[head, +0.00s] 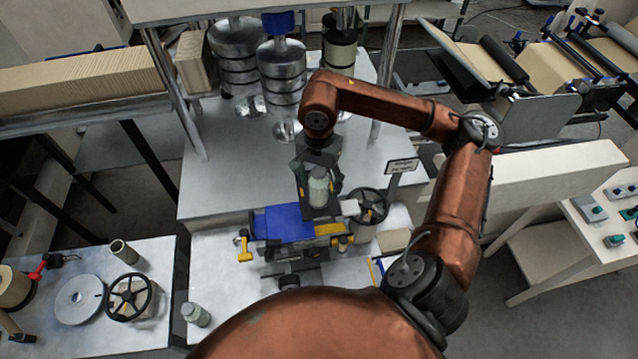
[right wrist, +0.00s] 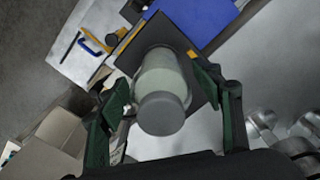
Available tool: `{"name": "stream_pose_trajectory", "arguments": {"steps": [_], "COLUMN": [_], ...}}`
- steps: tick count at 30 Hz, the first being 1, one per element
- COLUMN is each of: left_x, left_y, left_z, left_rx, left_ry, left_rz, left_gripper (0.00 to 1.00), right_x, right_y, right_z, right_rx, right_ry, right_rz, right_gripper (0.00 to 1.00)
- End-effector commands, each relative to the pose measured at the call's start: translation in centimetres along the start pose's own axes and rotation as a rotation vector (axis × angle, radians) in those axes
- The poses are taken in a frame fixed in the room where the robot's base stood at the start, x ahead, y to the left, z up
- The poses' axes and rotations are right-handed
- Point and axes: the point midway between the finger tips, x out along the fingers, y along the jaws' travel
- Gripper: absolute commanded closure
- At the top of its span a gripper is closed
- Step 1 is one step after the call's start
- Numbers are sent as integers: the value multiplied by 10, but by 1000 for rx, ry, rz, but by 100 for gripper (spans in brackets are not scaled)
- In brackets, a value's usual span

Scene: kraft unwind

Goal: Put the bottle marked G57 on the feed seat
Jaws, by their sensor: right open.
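A pale grey-green bottle (head: 319,190) with a grey cap stands on a dark square plate (head: 322,213) at the blue and yellow device; it also shows in the right wrist view (right wrist: 163,80), over that plate (right wrist: 193,57). No G57 mark is readable. My right gripper (head: 318,176) is above the bottle, with its green-black fingers open on either side of it; gaps show between fingers and bottle in the right wrist view. My left gripper is not in view.
A black handwheel (head: 369,206) and a small sign (head: 402,166) stand right of the plate. The blue block (head: 283,224) is close on its left. Metal cylinders (head: 283,75) hang behind. The left table holds a reel (head: 79,299), another handwheel (head: 130,296) and a grey tube (head: 124,251).

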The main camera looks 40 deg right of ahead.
Motion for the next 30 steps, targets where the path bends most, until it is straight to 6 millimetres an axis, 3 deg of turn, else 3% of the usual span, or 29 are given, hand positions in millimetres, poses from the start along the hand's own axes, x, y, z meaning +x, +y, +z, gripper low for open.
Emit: {"name": "stream_pose_trajectory", "arguments": {"steps": [15, 21, 30], "left_x": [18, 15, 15], "left_y": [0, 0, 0], "left_z": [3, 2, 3], "left_rx": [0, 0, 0], "left_ry": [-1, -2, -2], "left_rz": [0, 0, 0], "left_gripper": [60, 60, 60], "right_x": [-102, -117, -119], "right_y": [-1, -1, 0], "right_z": [-1, 0, 0], "right_rx": [1, 0, 0], "right_ry": [4, 2, 1], "right_rz": [-5, -3, -2], "right_gripper": [40, 40, 40]}}
